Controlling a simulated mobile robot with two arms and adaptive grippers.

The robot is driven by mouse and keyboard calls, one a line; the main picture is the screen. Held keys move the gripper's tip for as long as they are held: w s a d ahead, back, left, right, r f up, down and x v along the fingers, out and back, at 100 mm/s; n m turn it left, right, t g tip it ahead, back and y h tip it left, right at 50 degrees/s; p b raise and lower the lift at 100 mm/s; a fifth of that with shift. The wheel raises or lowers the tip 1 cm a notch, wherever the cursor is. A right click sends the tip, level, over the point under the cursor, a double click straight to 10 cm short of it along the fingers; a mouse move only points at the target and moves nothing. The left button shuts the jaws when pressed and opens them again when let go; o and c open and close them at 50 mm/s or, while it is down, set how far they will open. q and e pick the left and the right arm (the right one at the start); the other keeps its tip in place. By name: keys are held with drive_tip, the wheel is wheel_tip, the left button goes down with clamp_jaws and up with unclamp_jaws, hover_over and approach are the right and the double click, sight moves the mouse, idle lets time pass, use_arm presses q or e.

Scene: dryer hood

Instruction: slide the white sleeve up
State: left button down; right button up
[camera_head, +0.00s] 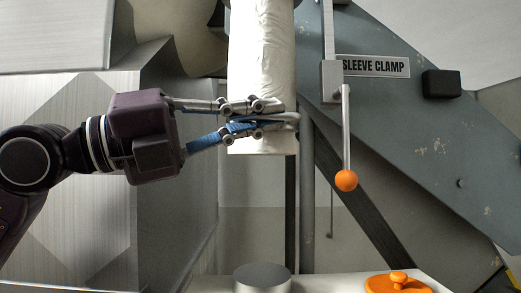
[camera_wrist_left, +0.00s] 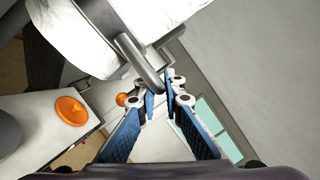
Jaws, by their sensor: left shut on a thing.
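The white sleeve (camera_head: 262,60) hangs upright as a wrinkled tube in the head view, its lower end open to the space below. In the left wrist view the sleeve (camera_wrist_left: 85,50) is at the upper left. My left gripper (camera_head: 292,121) reaches across the front of the sleeve near its lower end. In the left wrist view its blue-padded fingers (camera_wrist_left: 160,92) are nearly together on the end of a grey bar (camera_wrist_left: 138,62) beside the sleeve. I cannot tell how the bar joins the sleeve. My right gripper is out of view.
Right of the sleeve, a clamp lever with an orange ball (camera_head: 346,181) hangs down by the SLEEVE CLAMP label (camera_head: 375,66). Below are a grey cylinder (camera_head: 262,278) and an orange lid (camera_head: 398,283) on a white surface. Thin vertical pipes (camera_head: 307,200) run behind the sleeve.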

use_arm(q)
wheel_tip(320, 180, up, 2)
drive_tip(key=shift+a+r, duration=0.1)
drive_tip(key=shift+r, duration=0.2)
drive_tip(key=shift+a, duration=0.1)
drive_tip(key=c, duration=2.3)
unclamp_jaws()
drive_tip(key=shift+o, duration=1.3)
drive_tip(key=shift+f, duration=0.2)
drive_tip(key=shift+a+f, duration=0.1)
drive_tip(key=shift+a, duration=0.15)
drive_tip(key=v, duration=1.1)
drive_tip(key=shift+s, duration=0.2)
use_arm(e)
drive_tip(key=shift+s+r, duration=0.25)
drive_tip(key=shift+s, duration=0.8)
use_arm(q)
drive_tip(key=shift+a, duration=0.1)
